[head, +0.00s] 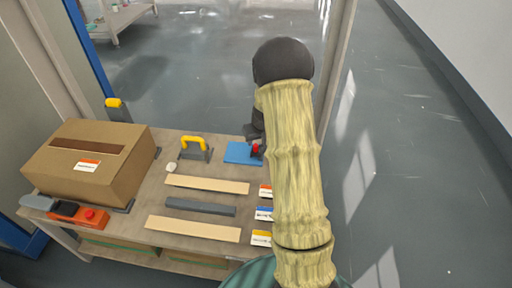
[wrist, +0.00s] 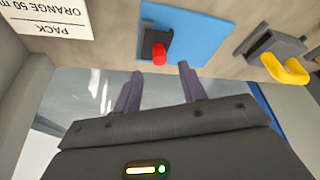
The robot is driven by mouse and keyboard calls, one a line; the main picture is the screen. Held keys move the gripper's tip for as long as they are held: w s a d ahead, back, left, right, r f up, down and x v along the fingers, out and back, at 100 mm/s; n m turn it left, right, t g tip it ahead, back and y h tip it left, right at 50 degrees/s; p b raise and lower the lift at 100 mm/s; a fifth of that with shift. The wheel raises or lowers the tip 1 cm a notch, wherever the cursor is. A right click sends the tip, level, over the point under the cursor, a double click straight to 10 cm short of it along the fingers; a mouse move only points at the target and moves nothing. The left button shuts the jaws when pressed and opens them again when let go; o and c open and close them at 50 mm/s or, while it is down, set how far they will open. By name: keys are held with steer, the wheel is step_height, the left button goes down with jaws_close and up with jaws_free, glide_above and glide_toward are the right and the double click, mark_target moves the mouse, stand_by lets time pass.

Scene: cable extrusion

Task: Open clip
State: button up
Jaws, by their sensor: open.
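A small black clip-like part with a red tip (wrist: 157,50) sits on a blue plate (wrist: 195,35) in the wrist view. In the head view the same red-tipped part (head: 257,149) is at the right end of the bench, partly hidden by my arm. My gripper (wrist: 159,82) is open, its two dark fingers apart with nothing between them. The fingers point towards the red tip, which lies just beyond them and roughly midway between. In the head view my gripper is mostly hidden behind my arm. Whether the clip is open or closed I cannot tell.
A grey bracket with a yellow handle (wrist: 285,67) stands beside the blue plate. A printed label (wrist: 48,18) is at the wrist view's upper left. On the bench (head: 185,190) are a cardboard box (head: 88,160), wooden strips (head: 207,184), a grey bar (head: 200,206) and an orange tool (head: 85,218).

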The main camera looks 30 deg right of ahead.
mark_target(256, 146)
steer(key=b+x, duration=0.1)
steer(key=x, duration=0.3)
steer(key=shift+w+f, duration=0.15)
steer(key=shift+f, duration=0.2)
jaws_close()
